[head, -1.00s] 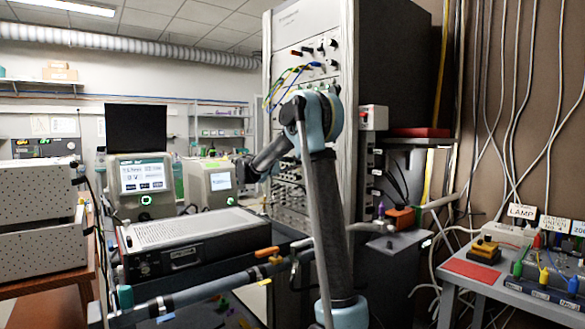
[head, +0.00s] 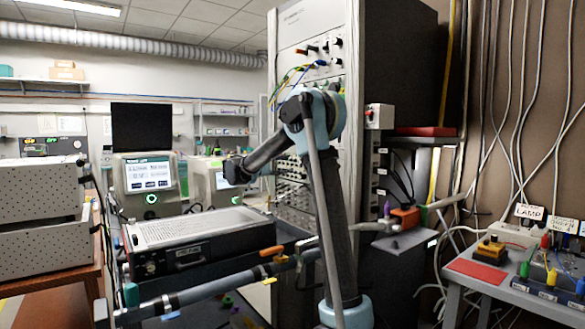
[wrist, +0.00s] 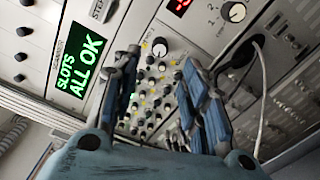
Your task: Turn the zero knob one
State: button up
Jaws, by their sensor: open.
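In the wrist view, my gripper (wrist: 160,62) is open, with its two blue-and-black fingers apart and nothing visible between them. Beyond them is a grey panel with many small knobs (wrist: 152,90) in rows, some with yellow or green marks. A larger round knob (wrist: 160,47) shows in the gap near the fingertips. I cannot read which knob is zero knob one; the fingers hide part of the panel. In the head view, my gripper (head: 235,171) points left in front of the instrument rack (head: 300,20), its fingers too small to make out.
The wrist view shows a green display (wrist: 82,62) reading "SLOTS ALL OK", another knob (wrist: 233,12) and a cable (wrist: 262,90) at right. In the head view, a black-fronted instrument (head: 190,252) lies below the arm, and a side table (head: 465,270) stands at right.

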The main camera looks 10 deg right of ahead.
jog(key=v, duration=0.4)
jog(key=shift+s+a, duration=0.15)
jog(key=shift+a, duration=0.1)
jog(key=shift+a, duration=0.1)
jog(key=s+a+n, duration=0.2)
jog(key=s+a, duration=0.1)
jog(key=a, duration=0.1)
jog(key=x, duration=1.7)
jog(key=shift+w+r, duration=0.1)
grip_shut()
